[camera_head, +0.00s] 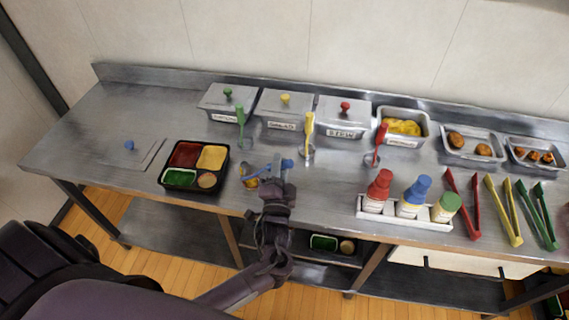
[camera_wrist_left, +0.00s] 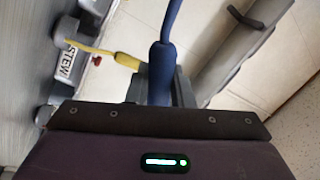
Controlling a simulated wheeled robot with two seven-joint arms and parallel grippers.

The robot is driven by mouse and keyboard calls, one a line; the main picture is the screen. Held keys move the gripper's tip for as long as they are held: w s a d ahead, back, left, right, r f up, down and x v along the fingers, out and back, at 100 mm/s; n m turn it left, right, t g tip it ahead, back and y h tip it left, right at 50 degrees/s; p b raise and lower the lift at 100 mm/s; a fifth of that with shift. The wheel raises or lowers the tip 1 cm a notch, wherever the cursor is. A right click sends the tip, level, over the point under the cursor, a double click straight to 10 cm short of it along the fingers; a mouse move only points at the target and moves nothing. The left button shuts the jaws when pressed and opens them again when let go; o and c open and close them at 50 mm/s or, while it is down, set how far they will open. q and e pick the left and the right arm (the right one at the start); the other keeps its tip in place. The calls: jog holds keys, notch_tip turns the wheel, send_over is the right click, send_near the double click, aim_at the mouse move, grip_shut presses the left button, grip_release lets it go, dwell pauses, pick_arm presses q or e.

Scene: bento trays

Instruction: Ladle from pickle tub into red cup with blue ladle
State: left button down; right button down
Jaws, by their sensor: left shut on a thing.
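The bento tray (camera_head: 223,171) is black and holds a red cup (camera_head: 186,154) at back left, a yellow one beside it, and a green and a small beige one in front. My left gripper (camera_head: 278,178) is right of the tray, shut on the blue ladle (camera_head: 266,169). The ladle's handle also shows in the left wrist view (camera_wrist_left: 161,72). Its bowl end, with something yellow at it, is just right of the tray; whether it touches the table I cannot tell. The pickle tub (camera_head: 424,133) is open at the back, with yellow contents. My right gripper is out of view.
Three lidded tubs (camera_head: 285,105) stand along the back, with green, yellow and red ladles in front. A lid with a blue knob (camera_head: 130,147) lies at far left. A bottle rack (camera_head: 400,217) and several tongs (camera_head: 505,210) are at right. Trays of food are at back right.

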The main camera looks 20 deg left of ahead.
pick_arm(q)
jog(key=shift+s+a+r+n, duration=0.1)
jog(key=shift+a+r+n, duration=0.3)
jog(key=shift+r+n, duration=0.3)
jog(key=s+a+r+n+g+y+p, duration=0.1)
jog(key=s+a+r+n+g+p, duration=0.1)
jog(key=a+r+n+p, duration=0.7)
jog(key=a+n+g, duration=0.1)
jog(key=n, duration=0.2)
jog(key=shift+s+a+r, duration=0.25)
jog(key=shift+f, duration=0.1)
